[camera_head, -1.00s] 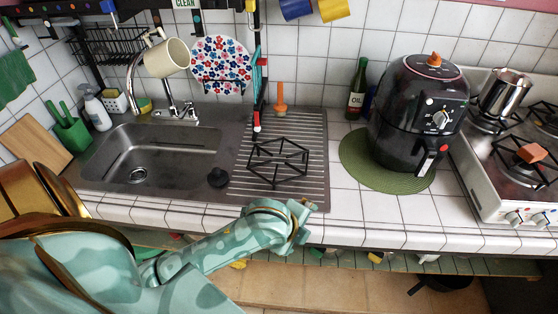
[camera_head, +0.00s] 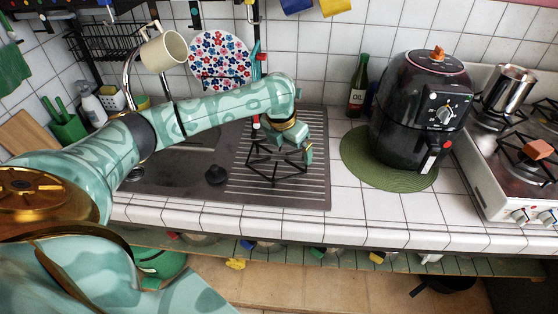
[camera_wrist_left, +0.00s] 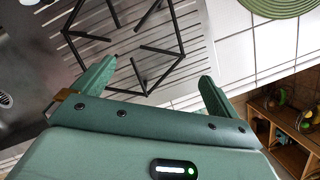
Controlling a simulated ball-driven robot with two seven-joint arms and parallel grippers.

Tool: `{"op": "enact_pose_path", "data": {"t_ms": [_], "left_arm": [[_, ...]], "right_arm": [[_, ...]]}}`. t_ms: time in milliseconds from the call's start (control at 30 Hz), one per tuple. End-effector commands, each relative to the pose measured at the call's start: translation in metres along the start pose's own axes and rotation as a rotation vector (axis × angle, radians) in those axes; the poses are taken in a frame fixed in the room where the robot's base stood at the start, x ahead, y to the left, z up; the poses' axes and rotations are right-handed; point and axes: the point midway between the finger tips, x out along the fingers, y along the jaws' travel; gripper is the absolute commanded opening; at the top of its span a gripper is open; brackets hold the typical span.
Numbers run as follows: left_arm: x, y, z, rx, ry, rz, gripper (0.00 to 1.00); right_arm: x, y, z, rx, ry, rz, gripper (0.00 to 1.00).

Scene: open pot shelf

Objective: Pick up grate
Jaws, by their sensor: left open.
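The grate (camera_head: 268,170), a black wire frame with inward prongs, lies on the ribbed steel drainboard (camera_head: 310,190) beside the sink. My left gripper (camera_head: 303,153) is above the grate's right side in the head view, pointing down, with part of the grate hidden behind it and the arm. In the left wrist view the grate (camera_wrist_left: 143,47) lies ahead of the left gripper (camera_wrist_left: 156,75). Its green fingers are spread wide apart with nothing between them, and the grate's near corner shows between and beyond the tips. My right gripper is not in view.
A black air fryer (camera_head: 420,110) stands on a round green mat (camera_head: 362,165) to the right, with an oil bottle (camera_head: 357,88) behind. A black stopper (camera_head: 216,175) lies left of the grate. White tiled counter (camera_head: 350,205) in front is clear.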

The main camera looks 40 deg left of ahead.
Motion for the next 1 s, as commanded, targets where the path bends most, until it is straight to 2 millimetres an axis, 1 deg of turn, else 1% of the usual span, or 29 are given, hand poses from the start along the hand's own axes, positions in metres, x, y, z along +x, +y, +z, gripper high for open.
{"op": "enact_pose_path", "data": {"t_ms": [33, 100, 200, 367, 500, 600, 700, 900, 933, 967, 1000], "left_arm": [[0.016, -0.001, -0.001, -0.002, 0.003, -0.001, 0.98], [0.029, -0.001, -0.001, -0.003, 0.002, -0.001, 0.98], [0.041, -0.001, 0.0, -0.002, 0.0, -0.001, 0.98], [0.052, -0.002, 0.0, -0.002, -0.001, -0.001, 0.98], [0.077, -0.005, 0.0, -0.003, 0.001, -0.002, 0.98], [0.091, -0.006, 0.0, -0.002, 0.0, 0.0, 0.98], [0.098, -0.005, 0.001, -0.002, -0.002, 0.0, 0.98], [0.097, -0.005, 0.001, -0.001, -0.003, 0.0, 0.98], [0.097, -0.005, 0.001, -0.001, -0.003, 0.001, 0.95], [0.097, -0.005, 0.001, -0.001, -0.003, 0.001, 0.87], [0.097, -0.005, 0.001, -0.001, -0.003, 0.001, 0.76]], "right_arm": [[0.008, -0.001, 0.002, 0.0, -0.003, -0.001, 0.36], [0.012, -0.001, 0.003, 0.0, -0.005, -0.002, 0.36], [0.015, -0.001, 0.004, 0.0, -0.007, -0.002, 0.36], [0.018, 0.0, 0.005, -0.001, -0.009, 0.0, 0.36], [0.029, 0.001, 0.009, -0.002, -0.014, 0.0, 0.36], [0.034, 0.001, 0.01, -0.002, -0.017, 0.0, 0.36], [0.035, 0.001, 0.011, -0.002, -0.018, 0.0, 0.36], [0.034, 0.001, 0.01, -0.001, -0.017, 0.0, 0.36], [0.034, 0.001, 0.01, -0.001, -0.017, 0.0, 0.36], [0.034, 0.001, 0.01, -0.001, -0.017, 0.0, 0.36], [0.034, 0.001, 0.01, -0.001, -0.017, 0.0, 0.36]]}}
